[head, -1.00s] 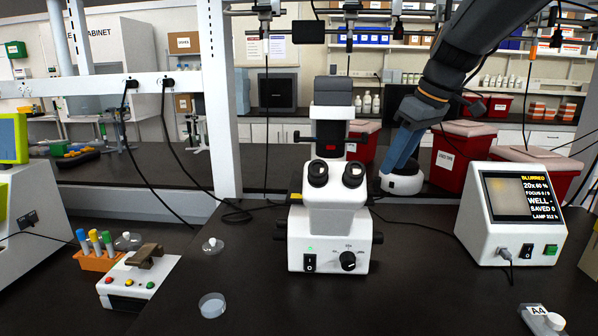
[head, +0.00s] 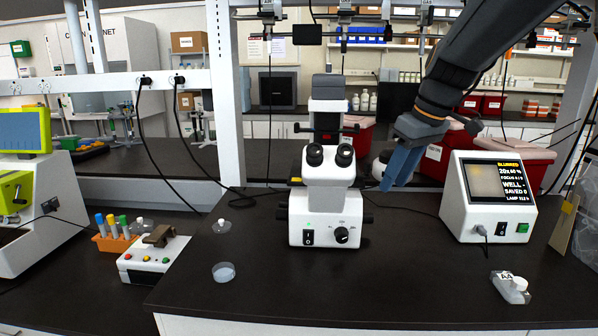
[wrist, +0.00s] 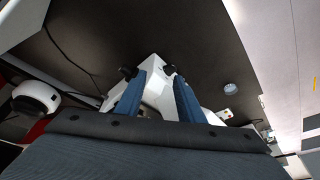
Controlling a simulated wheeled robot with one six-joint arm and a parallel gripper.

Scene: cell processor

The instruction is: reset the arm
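My gripper (head: 392,180) has two blue fingers and hangs at the end of my dark arm, just right of the white microscope (head: 325,195) in the head view. In the wrist view my gripper (wrist: 160,80) has its fingers apart with nothing held between them. The microscope (wrist: 152,68) shows beyond and between the fingers there. I cannot tell the exact gap between gripper and microscope.
A screen unit (head: 450,215) stands to the right, with an A4-labelled item (head: 511,290) in front. A dish (head: 223,272) and a knobbed lid (head: 221,227) lie left. Red bins (head: 512,158) stand behind. The bench front is mostly clear.

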